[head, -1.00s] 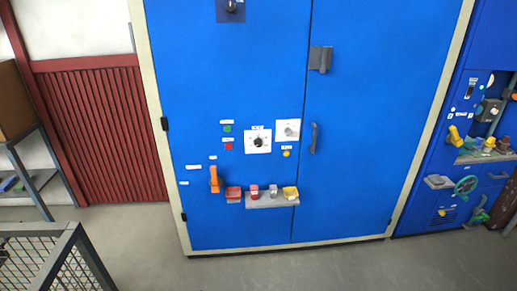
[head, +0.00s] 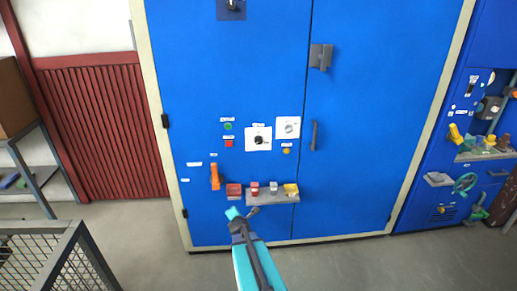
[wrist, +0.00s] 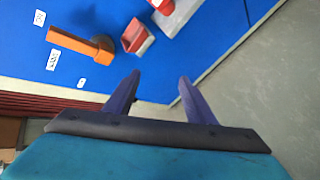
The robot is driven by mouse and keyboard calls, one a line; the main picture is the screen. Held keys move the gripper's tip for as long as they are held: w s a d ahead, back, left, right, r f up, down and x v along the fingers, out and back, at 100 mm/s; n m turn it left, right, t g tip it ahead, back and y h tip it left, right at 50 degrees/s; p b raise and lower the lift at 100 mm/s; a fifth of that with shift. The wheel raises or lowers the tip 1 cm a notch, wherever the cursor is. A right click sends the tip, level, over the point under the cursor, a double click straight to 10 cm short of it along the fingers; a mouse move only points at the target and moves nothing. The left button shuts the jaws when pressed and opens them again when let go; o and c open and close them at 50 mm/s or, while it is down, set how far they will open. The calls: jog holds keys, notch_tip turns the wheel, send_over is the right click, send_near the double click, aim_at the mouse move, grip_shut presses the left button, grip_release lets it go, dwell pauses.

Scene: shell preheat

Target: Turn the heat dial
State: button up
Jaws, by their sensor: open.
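Two dials sit on white square plates on the blue cabinet in the head view. One has a black knob (head: 258,141); the other, up and to its right, has a grey knob (head: 289,127). Their labels are too small to read, so I cannot tell which is the heat dial. My gripper (wrist: 159,79) is open and empty in the wrist view, its two dark fingers apart. In the head view my teal arm reaches up from the bottom, and its end is below the dials, near the small shelf. Neither dial shows in the wrist view.
An orange handle (head: 214,177) is left of the shelf (head: 262,199) and also shows in the wrist view (wrist: 80,43). Green (head: 227,126) and red (head: 228,143) buttons are left of the dials. A mesh cage (head: 50,260) stands lower left.

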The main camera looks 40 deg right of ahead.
jog(key=d+r+n+t+h, duration=0.2)
jog(key=d+r+n+t, duration=0.15)
jog(key=d+r, duration=0.65)
jog(key=n+t+h, duration=0.2)
jog(key=n, duration=0.5)
send_near(259, 142)
jog(key=v, duration=0.6)
jog(key=shift+w+d+f+m+p, duration=0.1)
jog(key=shift+w+m+p, duration=0.1)
jog(key=shift+m+p, duration=0.1)
jog(key=shift+w, duration=0.1)
jog(key=shift+p+x, duration=2.8)
jog(key=shift+x, duration=4)
